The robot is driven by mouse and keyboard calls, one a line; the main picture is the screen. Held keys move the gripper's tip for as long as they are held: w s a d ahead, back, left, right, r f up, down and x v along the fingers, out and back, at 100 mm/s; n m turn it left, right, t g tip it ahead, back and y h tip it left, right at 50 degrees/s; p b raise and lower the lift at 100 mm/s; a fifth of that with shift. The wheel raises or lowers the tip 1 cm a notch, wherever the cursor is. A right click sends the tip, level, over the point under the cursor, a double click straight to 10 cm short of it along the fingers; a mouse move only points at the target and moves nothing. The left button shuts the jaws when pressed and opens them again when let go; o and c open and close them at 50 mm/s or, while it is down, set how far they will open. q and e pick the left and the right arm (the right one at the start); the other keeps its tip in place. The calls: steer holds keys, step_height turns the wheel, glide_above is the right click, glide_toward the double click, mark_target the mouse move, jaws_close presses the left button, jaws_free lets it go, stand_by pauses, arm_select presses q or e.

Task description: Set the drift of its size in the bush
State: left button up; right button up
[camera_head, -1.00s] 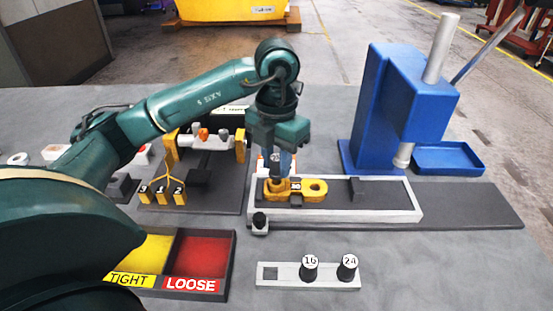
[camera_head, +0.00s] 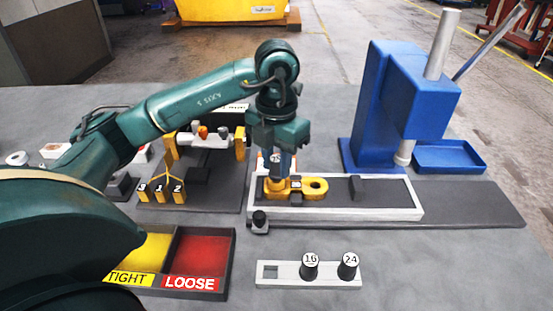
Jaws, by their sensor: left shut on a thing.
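My left gripper (camera_head: 281,163) points down over the left end of a yellow link (camera_head: 313,188) and is shut on a drift, which its fingers mostly hide. The drift is upright over the link's left eye, where the bush would be. I cannot tell whether its tip is in the bush or just above it. The link lies in a white-edged fixture tray (camera_head: 405,208). Two black drifts with white tops marked 16 (camera_head: 310,267) and 24 (camera_head: 348,267) stand in a pale rack (camera_head: 288,281), whose left socket is empty. My right gripper is out of view.
A blue press (camera_head: 405,95) with a blue tray (camera_head: 449,158) stands at the back right. A yellow and red sorting bin labelled TIGHT and LOOSE (camera_head: 232,262) is at the front left. The right front is clear.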

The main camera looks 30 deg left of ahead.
arm_select(q)
steer(key=shift+f+b, duration=0.45)
steer(key=shift+f, duration=0.15)
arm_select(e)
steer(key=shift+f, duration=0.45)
arm_select(q)
steer(key=o, duration=1)
steer(key=shift+o, duration=0.2)
step_height(320, 180, up, 3)
steer(key=shift+r, duration=0.1)
step_height(320, 180, up, 8)
steer(key=shift+r+p, duration=0.25)
steer(key=shift+p, duration=0.8)
steer(key=shift+r, duration=0.75)
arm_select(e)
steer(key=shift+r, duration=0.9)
